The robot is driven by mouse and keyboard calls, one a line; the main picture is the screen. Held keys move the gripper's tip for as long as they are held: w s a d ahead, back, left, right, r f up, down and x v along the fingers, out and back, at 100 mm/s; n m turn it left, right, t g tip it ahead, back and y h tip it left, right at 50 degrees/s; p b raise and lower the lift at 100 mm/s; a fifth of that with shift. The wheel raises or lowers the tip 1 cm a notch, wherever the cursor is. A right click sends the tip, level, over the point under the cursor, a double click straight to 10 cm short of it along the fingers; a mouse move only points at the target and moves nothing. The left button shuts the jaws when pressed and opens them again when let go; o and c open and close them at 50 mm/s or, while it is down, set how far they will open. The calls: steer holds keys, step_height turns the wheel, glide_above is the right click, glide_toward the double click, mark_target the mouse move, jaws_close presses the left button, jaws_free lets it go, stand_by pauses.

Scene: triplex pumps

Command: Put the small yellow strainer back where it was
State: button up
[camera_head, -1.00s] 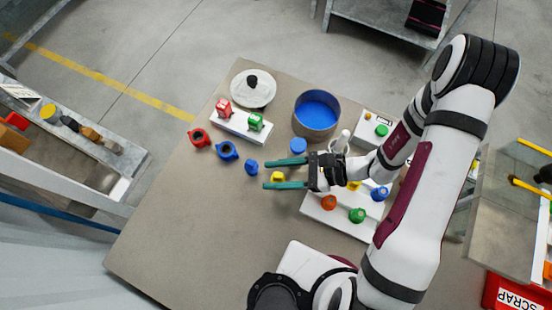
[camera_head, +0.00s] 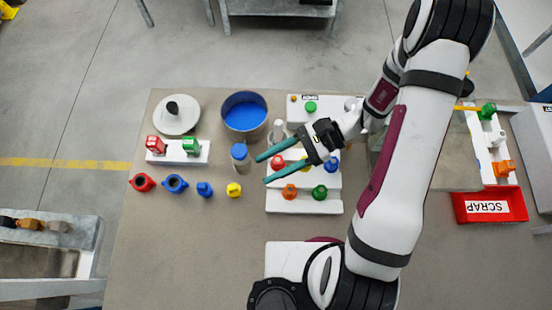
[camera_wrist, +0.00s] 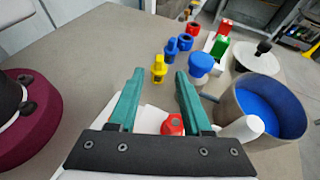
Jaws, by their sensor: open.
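The small yellow strainer (camera_head: 234,190) stands on the bare table at the right end of a row of red and blue parts. In the wrist view the yellow strainer (camera_wrist: 159,70) shows beyond the fingers, near the line between their tips. My gripper (camera_head: 261,170) is open, its two teal fingers apart and pointing left over the white stepped rack (camera_head: 305,207). The fingertips are to the right of the strainer and do not touch it. The rack holds red (camera_head: 277,162), orange (camera_head: 289,192), green (camera_head: 319,192) and blue (camera_head: 331,163) parts. My gripper hides part of its upper step.
A blue-lidded jar (camera_head: 239,153) and a white bottle (camera_head: 278,130) stand close to the fingers. A round bin with blue inside (camera_head: 245,112) is behind them. A red scrap box (camera_head: 490,206) is at the right. The table's front left is clear.

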steer(key=shift+w+d+r, duration=0.2)
steer(key=shift+d, duration=0.3)
steer(key=shift+s+d+r, duration=0.1)
steer(key=shift+r, duration=0.3)
steer(key=s+d+r+n+t+h, duration=0.2)
steer(key=s+d+r+n+h, duration=0.1)
steer(key=s+r+n+h, duration=0.1)
steer(key=s+d+r+n+t+h, duration=0.2)
steer(key=s+d+r+n+h, duration=0.1)
steer(key=r, duration=0.6)
steer(key=s+d+h, duration=0.1)
steer(key=s+h, duration=0.1)
steer(key=h, duration=0.1)
steer(key=shift+s+n+t+h, duration=0.3)
steer(key=shift+n+t+h, duration=0.1)
